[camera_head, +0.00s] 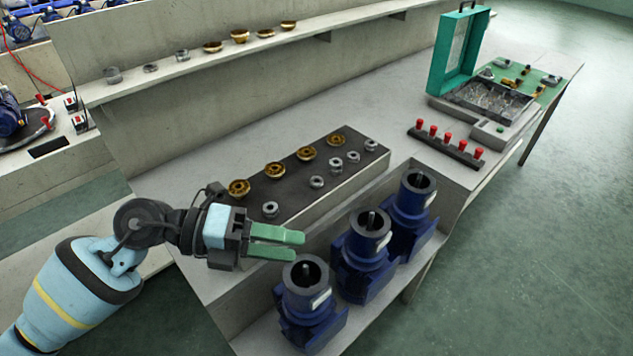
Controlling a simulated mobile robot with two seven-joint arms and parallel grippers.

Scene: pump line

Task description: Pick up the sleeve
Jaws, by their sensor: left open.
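Several small grey metal sleeve-like rings stand on the dark-topped block on the bench. The nearest grey sleeve (270,209) is at the block's front left corner, and another grey sleeve (317,182) is near its middle. I cannot tell which one is the task's sleeve. My left gripper (299,246) is open and empty, its green fingers pointing right. In the picture it shows just below the nearest sleeve and above the nearest blue pump housing (308,290). My right gripper is not in view.
The dark-topped block (290,195) also carries several brass impellers (275,170). Other blue housings (366,245) stand right of the gripper on a lower ledge. A rack with red-topped items (447,150) and an open green case (460,50) are farther right. The back shelf holds more parts.

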